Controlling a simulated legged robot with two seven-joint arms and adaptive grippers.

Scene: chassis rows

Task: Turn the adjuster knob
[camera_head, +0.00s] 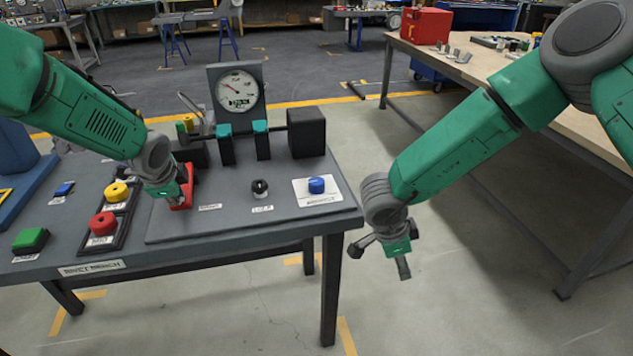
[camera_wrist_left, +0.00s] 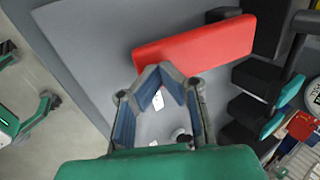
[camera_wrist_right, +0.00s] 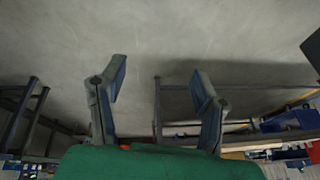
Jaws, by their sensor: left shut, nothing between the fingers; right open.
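A black knob with a light mark (camera_head: 260,188) stands on the grey bench panel; its small label is unreadable, so I cannot tell for sure that it is the adjuster. It also shows, partly hidden behind a finger, in the left wrist view (camera_wrist_left: 182,136). My left gripper (camera_head: 172,192) is shut and empty, left of this knob, close by a red bar-like handle (camera_head: 186,188). In the left wrist view the fingertips (camera_wrist_left: 160,72) meet at the edge of the red bar (camera_wrist_left: 195,44); contact is unclear. My right gripper (camera_head: 385,256) is open and empty, off the bench's right end.
A blue button (camera_head: 316,185) sits on a white plate right of the black knob. A dial gauge (camera_head: 238,92) and black blocks with teal tops stand behind. Yellow (camera_head: 117,192) and red (camera_head: 103,223) buttons lie left. A wooden table (camera_head: 480,75) stands at right.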

